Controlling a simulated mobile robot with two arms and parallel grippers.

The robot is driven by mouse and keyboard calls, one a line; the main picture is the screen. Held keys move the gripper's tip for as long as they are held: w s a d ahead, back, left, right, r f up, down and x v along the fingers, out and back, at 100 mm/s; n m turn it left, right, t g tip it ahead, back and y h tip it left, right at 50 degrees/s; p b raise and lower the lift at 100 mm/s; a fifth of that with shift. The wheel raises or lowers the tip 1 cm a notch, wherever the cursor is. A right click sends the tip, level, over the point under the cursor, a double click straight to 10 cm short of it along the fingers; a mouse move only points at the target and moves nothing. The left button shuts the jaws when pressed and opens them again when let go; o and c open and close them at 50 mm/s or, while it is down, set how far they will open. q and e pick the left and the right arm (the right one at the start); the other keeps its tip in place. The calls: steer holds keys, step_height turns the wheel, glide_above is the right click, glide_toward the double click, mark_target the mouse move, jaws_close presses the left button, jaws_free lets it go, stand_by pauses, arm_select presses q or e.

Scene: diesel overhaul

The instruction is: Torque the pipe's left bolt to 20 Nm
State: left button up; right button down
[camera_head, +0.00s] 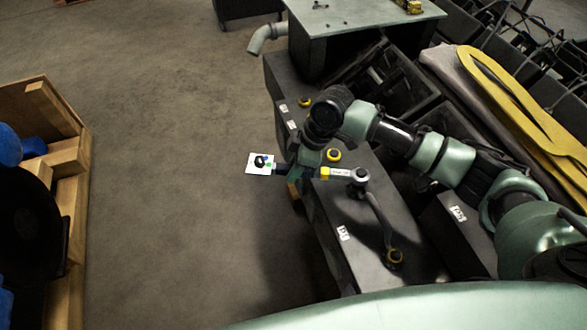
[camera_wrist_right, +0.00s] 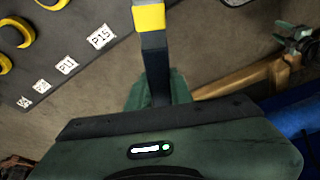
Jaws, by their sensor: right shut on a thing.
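My right gripper (camera_head: 304,166) is shut on the dark handle of a torque wrench, which has a yellow band and a silver shaft (camera_head: 341,172). The wrench lies roughly level, and its head (camera_head: 360,175) is over the far end of a dark bent pipe (camera_head: 379,218). I cannot tell whether it is seated on the bolt there, which is hidden. My left gripper is not in view.
The dark block top (camera_head: 350,262) bears white labels (camera_head: 342,233) and yellow rings (camera_head: 333,155). A table (camera_head: 360,15) stands behind. A white card (camera_head: 258,164) shows just left of the gripper. A wooden crate (camera_head: 75,165) is at far left, with bare floor between.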

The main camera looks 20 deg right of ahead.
steer(key=shift+w+d+r, duration=0.1)
steer(key=shift+w+r, duration=0.05)
steer(key=shift+w, duration=0.1)
steer(key=shift+w+d+m+p, duration=0.1)
steer(key=shift+w+m+p, duration=0.2)
steer(key=shift+p, duration=0.05)
stand_by(0.3)
steer(key=shift+w+d+m+t+p, duration=0.2)
steer(key=shift+w+m+t+p, duration=0.1)
steer(key=shift+w+p, duration=0.05)
steer(key=shift+w, duration=0.1)
steer(key=shift+w+d+m, duration=0.25)
steer(key=shift+w+m, duration=0.05)
steer(key=shift+w+d, duration=0.1)
steer(key=shift+w, duration=0.05)
stand_by(0.4)
steer(key=shift+w+d+m, duration=0.15)
steer(key=shift+w+m, duration=0.1)
steer(key=shift+m, duration=0.05)
